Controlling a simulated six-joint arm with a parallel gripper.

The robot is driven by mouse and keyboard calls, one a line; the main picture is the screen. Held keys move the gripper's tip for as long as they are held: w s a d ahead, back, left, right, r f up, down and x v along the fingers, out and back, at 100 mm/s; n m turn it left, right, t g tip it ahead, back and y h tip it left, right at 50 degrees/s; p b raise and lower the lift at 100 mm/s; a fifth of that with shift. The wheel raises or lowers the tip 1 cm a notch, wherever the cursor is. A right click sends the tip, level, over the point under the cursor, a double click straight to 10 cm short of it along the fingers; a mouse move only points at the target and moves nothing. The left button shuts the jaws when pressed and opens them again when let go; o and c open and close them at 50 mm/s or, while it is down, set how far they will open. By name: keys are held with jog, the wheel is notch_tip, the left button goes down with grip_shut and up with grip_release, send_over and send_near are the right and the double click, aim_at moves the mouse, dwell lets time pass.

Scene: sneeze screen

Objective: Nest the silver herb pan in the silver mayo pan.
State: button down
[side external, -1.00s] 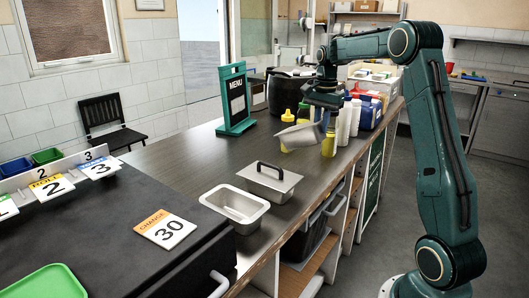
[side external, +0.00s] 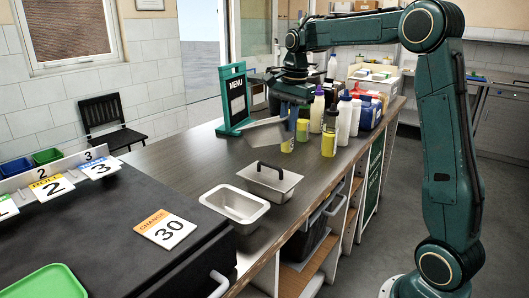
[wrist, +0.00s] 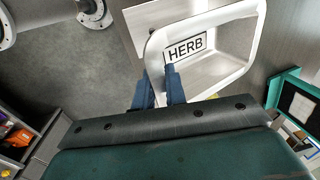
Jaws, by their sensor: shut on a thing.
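The silver herb pan (side external: 262,134) hangs tilted above the counter, in front of the menu sign. In the wrist view the herb pan (wrist: 192,22) shows its HERB label and its pale rim. My gripper (side external: 293,114) is shut on one side of that rim; its blue fingers (wrist: 160,80) pinch the wall. An open, empty silver pan (side external: 226,211) stands on the near part of the counter, apart from the held pan and to its lower left. It looks like the mayo pan, but I cannot read a label on it.
A lidded silver pan (side external: 283,184) with a black handle stands just behind the open pan. Several bottles (side external: 329,141) stand close to the right of my gripper. The menu sign (side external: 234,98) is behind the held pan. The counter's left middle (side external: 185,160) is clear.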

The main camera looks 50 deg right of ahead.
jog(key=s+a+t, duration=0.1)
jog(key=s+a, duration=0.2)
jog(key=a, duration=1.5)
jog(key=shift+s+f, duration=0.15)
jog(key=shift+f, duration=2.65)
jog(key=shift+t, duration=0.9)
jog(key=shift+t, duration=0.8)
jog(key=shift+f, duration=2.3)
jog(key=shift+f, duration=0.8)
